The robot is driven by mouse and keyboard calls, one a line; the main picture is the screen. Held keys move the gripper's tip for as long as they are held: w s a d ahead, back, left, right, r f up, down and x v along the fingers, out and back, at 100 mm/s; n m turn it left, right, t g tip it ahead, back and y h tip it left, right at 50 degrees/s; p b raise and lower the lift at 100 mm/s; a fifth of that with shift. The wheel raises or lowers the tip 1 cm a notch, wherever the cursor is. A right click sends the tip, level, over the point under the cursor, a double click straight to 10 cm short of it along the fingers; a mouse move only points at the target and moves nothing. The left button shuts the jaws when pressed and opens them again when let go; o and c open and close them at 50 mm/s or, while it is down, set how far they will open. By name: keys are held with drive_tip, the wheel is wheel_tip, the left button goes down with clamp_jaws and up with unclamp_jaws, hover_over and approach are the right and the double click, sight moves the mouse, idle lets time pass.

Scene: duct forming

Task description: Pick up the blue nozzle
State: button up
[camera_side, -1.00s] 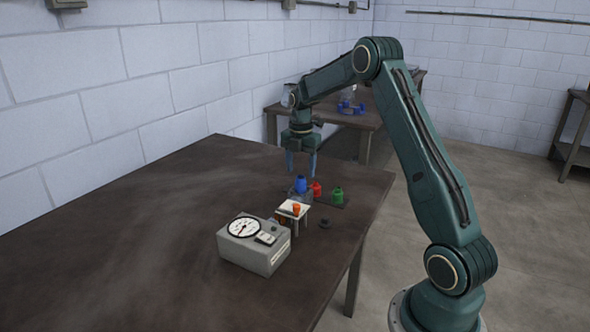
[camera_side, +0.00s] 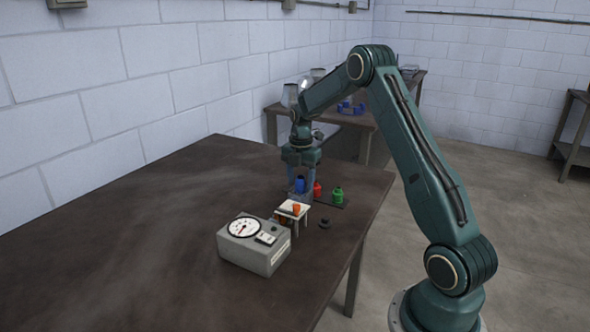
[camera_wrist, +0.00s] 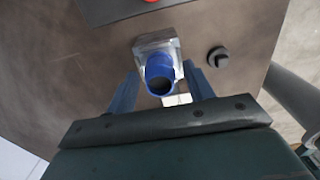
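The blue nozzle (camera_side: 300,187) stands upright on the dark table, at the left end of a row of coloured nozzles. In the wrist view the blue nozzle (camera_wrist: 160,72) shows its round open end and sits on a pale, clear-looking block (camera_wrist: 150,43). My gripper (camera_side: 302,189) is lowered over it. In the wrist view the fingers of my gripper (camera_wrist: 160,77) are apart, one on each side of the nozzle, with visible gaps. Part of the nozzle's lower body is hidden.
A red nozzle (camera_side: 317,189) and a green nozzle (camera_side: 338,195) stand just right of it. A small white stand (camera_side: 292,209) with an orange piece and a grey gauge box (camera_side: 254,246) are nearer the camera. A small dark knob (camera_side: 324,223) lies beside them. The table's left side is clear.

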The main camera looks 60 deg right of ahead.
sight(301, 177)
drive_tip(key=c, duration=0.8)
drive_tip(key=shift+r, duration=0.15)
drive_tip(key=shift+c, duration=0.2)
wheel_tip(301, 177, up, 20)
idle(0.5)
